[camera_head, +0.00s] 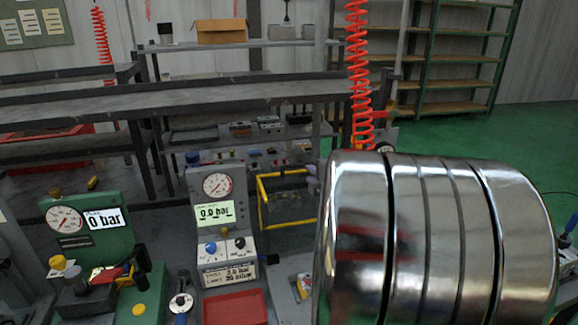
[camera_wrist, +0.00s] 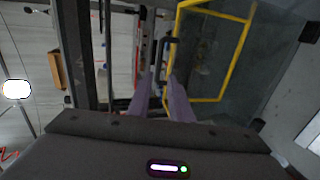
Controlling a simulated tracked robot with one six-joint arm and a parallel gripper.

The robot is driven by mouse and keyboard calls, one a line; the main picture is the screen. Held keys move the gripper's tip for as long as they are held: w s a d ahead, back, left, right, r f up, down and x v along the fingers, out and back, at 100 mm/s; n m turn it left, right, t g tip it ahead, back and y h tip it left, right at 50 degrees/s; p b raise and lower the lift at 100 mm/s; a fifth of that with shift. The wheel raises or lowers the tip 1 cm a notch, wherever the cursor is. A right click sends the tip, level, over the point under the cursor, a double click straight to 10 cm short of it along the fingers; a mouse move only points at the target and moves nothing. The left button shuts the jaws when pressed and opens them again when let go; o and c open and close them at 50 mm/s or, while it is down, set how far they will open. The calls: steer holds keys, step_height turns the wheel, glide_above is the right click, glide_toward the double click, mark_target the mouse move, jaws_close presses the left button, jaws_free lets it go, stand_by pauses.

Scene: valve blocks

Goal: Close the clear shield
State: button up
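The clear shield is a see-through panel in a yellow frame (camera_head: 263,202), standing behind the middle gauge station in the head view. In the wrist view its yellow frame (camera_wrist: 222,99) fills the upper middle, with a dark handle (camera_wrist: 173,41) by its left edge. My gripper (camera_wrist: 161,76) shows in the wrist view as two purplish fingers, apart, pointing towards the handle's side of the frame. Nothing is clearly held between them. Whether the fingertips touch the handle cannot be told.
A gauge panel (camera_head: 216,190) with knobs and a red tray (camera_head: 234,307) stand in front of the shield. A green gauge block (camera_head: 78,222) is at the left. Shelving (camera_head: 448,75) is at the back right. My shiny arm covers the right foreground.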

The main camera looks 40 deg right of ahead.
mark_target(299, 166)
steer(key=shift+w, duration=0.1)
steer(key=shift+x, duration=6.8)
jaws_close()
steer(key=shift+f, duration=0.1)
